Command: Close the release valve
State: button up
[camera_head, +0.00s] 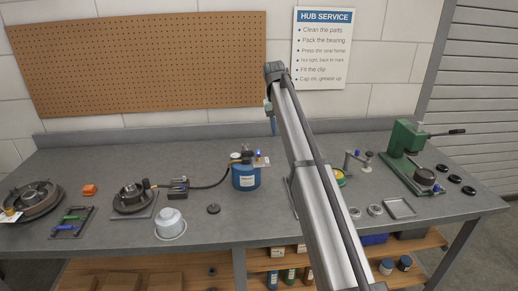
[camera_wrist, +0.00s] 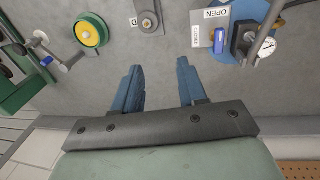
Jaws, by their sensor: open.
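A blue canister (camera_head: 246,178) stands at the middle of the bench, with black fittings and a hose on its top; its blue top (camera_wrist: 262,12) shows at the upper right of the wrist view with a round gauge (camera_wrist: 246,41). Beside the gauge is a small blue lever (camera_wrist: 219,42) on a grey plate, by an OPEN label (camera_wrist: 217,13) and a second label that looks like CLOSED (camera_wrist: 195,36). My gripper (camera_wrist: 159,65) is open and empty, its blue fingers apart from the lever, which lies to their right. In the head view my gripper (camera_head: 272,131) hangs behind the canister's right side.
A green press (camera_head: 405,150) stands at the right. A yellow-green round part (camera_wrist: 91,32) and a dark lever fixture (camera_wrist: 148,18) lie beyond the fingers. Hub parts (camera_head: 132,197) and a pale cup (camera_head: 170,224) are at left. Bare bench lies beneath the fingers.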

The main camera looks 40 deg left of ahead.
notch_tip(320, 180, up, 4)
jog(key=g+y, duration=0.1)
send_over(258, 152)
notch_tip(258, 152, down, 13)
jog(key=shift+w+a+f, duration=0.1)
jog(key=shift+w+f, duration=0.05)
jog(key=shift+f, duration=0.05)
grip_shut()
dwell(0.4)
